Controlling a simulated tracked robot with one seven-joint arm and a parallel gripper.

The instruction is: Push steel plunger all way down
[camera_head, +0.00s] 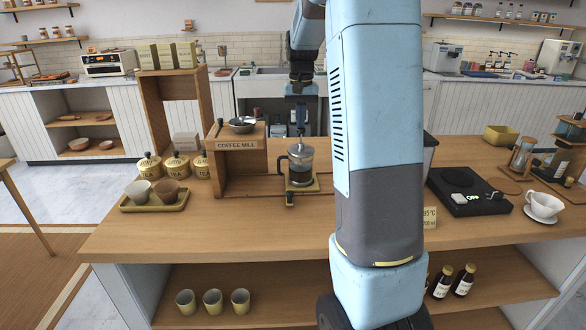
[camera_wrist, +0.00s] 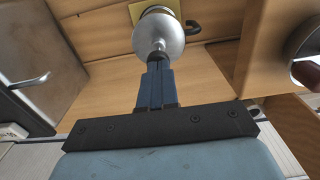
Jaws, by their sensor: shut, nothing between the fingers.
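The French press (camera_head: 300,165) stands upright on a small mustard-yellow base (camera_head: 301,186) on the wooden counter. It has a glass body, a black handle on its left side and a steel lid. In the wrist view the round steel lid (camera_wrist: 158,38) shows from above with the plunger knob (camera_wrist: 158,47) at its near side. My gripper (camera_head: 300,126) is shut and empty, pointing down just above the press. In the wrist view my blue fingers (camera_wrist: 156,68) are together, with their tips at the knob. I cannot tell whether they touch it.
The wooden coffee mill box (camera_head: 237,142) with a metal bowl (camera_head: 242,124) stands close left of the press. A tray with two cups (camera_head: 153,203) and gold canisters (camera_head: 178,165) lie farther left. My arm hides the counter to the right. A black scale (camera_head: 468,190) sits beyond.

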